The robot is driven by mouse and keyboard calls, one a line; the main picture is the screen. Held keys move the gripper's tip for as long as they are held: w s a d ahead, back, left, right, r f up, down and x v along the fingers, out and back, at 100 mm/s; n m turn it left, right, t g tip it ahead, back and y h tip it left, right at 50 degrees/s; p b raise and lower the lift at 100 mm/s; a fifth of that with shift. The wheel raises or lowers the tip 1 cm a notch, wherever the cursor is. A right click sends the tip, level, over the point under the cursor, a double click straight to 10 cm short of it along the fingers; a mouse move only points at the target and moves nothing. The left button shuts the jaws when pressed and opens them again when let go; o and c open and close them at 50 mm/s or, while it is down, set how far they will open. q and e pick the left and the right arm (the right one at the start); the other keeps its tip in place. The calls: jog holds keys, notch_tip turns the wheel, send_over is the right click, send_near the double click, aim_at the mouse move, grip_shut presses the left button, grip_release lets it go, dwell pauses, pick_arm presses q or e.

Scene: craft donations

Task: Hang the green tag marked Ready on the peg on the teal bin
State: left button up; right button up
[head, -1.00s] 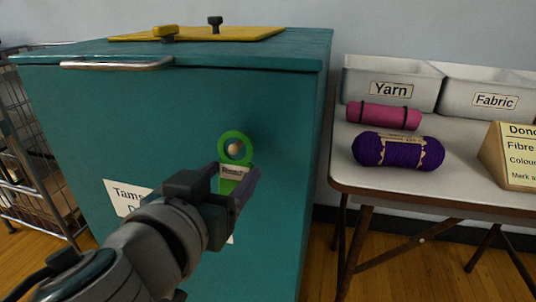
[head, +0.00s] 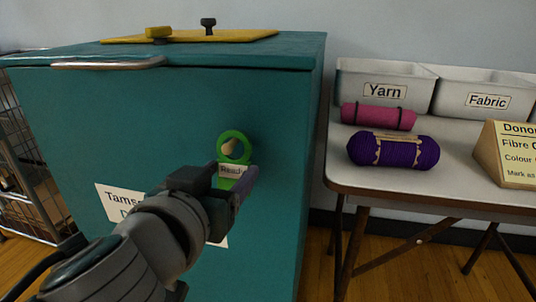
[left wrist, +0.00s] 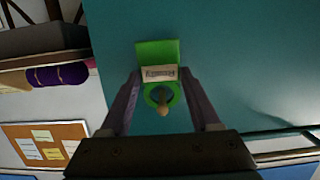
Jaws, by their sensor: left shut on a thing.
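The green tag (head: 242,184) has a ring at its top and a pale label reading Ready. My left gripper (head: 233,172) is shut on the tag below the ring, holding it upright close to the front of the teal bin (head: 90,130). The pale wooden peg (head: 229,147) on the bin shows inside the ring's hole. In the left wrist view the tag (left wrist: 172,50) sits upside down between the fingers. The peg's knob (left wrist: 163,108) there overlaps the ring's opening and lower edge, so the ring appears to be around the peg. My right gripper is not in view.
A white sign (head: 118,205) on the bin's front is partly hidden by my arm. A yellow panel (head: 240,37) lies on the bin's lid. At right, a table (head: 400,190) holds purple yarn (head: 393,150), a pink roll (head: 378,116) and white bins. A wire cart (head: 25,190) stands at left.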

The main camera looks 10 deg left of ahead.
pick_arm(q)
jog(key=o, duration=1.5)
jog(key=p+v, duration=0.1)
jog(key=v, duration=0.8)
jog(key=s+a+r+n+g+y+p, duration=0.1)
jog(key=s+a+r+g+y+p, duration=0.15)
jog(key=r+p, duration=0.5)
jog(key=s+a+r+n+g+y+p, duration=0.1)
jog(key=s+a+r+g+p, duration=0.3)
jog(key=p, duration=0.6)
jog(key=s+d+r+m+g+h+p, duration=0.1)
jog(key=s+r+m+g+p, duration=0.15)
jog(key=s+r+p, duration=0.5)
jog(key=s+r+m+g+h+p, duration=0.1)
jog(key=s+r+g+h+p, duration=0.2)
jog(key=r+p, duration=0.65)
jog(key=shift+y, duration=0.45)
jog(key=r+p, duration=1.1)
jog(key=p, duration=0.1)
jog(key=r+p, duration=1.2)
jog(key=s+r+p, duration=0.1)
jog(key=r+p, duration=1.1)
jog(key=shift+s+d, duration=0.1)
jog(key=shift+d, duration=0.1)
